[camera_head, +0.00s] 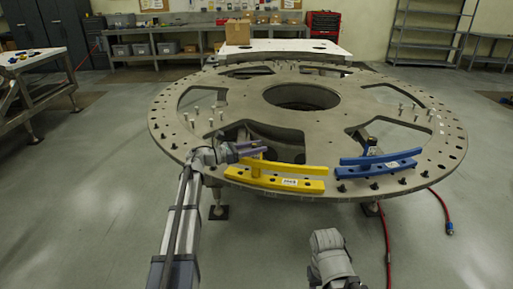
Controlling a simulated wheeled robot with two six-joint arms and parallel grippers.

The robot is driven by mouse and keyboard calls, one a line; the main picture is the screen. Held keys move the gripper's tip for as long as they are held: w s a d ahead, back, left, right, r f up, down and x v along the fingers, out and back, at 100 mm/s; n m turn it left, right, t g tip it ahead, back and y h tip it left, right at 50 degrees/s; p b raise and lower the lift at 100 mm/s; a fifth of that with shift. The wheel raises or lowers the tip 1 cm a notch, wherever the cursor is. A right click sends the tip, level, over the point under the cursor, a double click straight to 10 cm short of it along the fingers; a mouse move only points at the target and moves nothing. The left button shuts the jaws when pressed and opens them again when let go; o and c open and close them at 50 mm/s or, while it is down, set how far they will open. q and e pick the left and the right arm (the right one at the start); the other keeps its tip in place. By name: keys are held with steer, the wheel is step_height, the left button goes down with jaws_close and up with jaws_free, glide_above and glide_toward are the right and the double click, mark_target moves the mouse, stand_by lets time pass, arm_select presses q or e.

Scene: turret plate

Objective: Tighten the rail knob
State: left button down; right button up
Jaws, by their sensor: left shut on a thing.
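A yellow rail (275,184) lies on the near rim of the big round turret plate (215,172), with a yellow curved bar above its base. My left gripper (252,149) reaches in from the left and is shut at the top of the yellow rail's post, on what appears to be its knob. The fingers hide most of that knob. A blue rail (378,167) of the same kind sits to the right on the rim. Its dark knob (370,143) stands upright and free. A piece of my right arm shows at the bottom; its fingers do not show.
Several small bolts stand along the plate's rim, with cutouts and a large central hole (301,97) further in. Red hoses (441,207) run on the floor at right. A cart (40,92) stands left; a bench and shelves are behind.

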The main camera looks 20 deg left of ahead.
arm_select(q)
steer(key=shift+c, duration=1.8)
jaws_free()
steer(key=v, duration=0.7)
steer(key=shift+s+a, duration=0.2)
steer(key=shift+a, duration=0.1)
